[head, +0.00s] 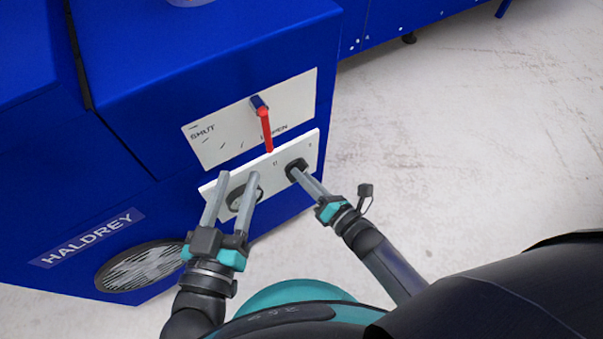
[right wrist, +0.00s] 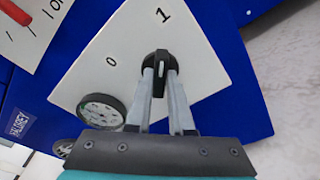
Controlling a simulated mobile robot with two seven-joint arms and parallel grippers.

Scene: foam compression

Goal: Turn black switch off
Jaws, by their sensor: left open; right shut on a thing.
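The black switch (head: 294,163) is a rotary knob on a white panel (head: 312,150) on the front of the blue machine. In the right wrist view the switch (right wrist: 161,60) has a pale mark and points up at the "1"; a "0" is to its left. My right gripper (head: 297,173) is shut on the switch, one finger at each side, also in the right wrist view (right wrist: 160,78). My left gripper (head: 238,176) is open and empty in front of the round gauge (head: 240,191), partly covering it.
The gauge (right wrist: 102,111) sits beside the switch on the same panel. Above is another white plate (head: 215,130) with a red lever (head: 266,130) that hangs down near "OPEN". A round vent grille (head: 140,266) is low on the blue machine. Pale floor to the right is clear.

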